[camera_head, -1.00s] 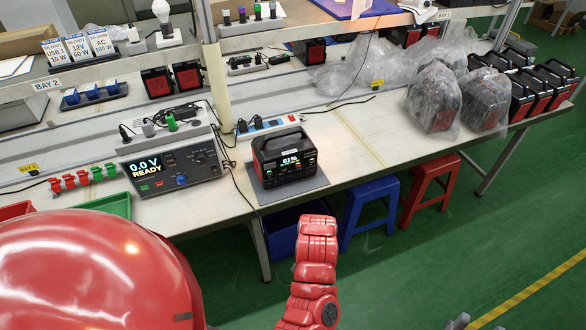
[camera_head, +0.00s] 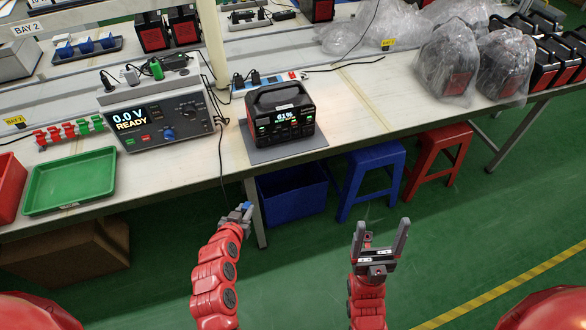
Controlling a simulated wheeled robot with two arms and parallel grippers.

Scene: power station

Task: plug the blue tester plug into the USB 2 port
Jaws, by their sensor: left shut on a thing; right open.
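The black power station (camera_head: 282,118) stands on a grey mat (camera_head: 262,153) near the table's front edge, its lit display reading 61%. Its front ports are too small to tell apart, so I cannot pick out the USB 2 port. My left gripper (camera_head: 241,213) is shut on a small blue thing, which looks like the blue tester plug (camera_head: 247,207). It is in front of the table edge, below and left of the power station. The fingers hide part of the plug. My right gripper (camera_head: 381,240) is open and empty, fingers pointing up, over the floor to the right.
The tester (camera_head: 160,125) reads 0.0 V READY, left of the power station. A green tray (camera_head: 70,181) lies at the table's left. A power strip (camera_head: 262,87) is behind the station. A blue bin (camera_head: 292,196) and blue (camera_head: 370,178) and red stools (camera_head: 436,160) stand below.

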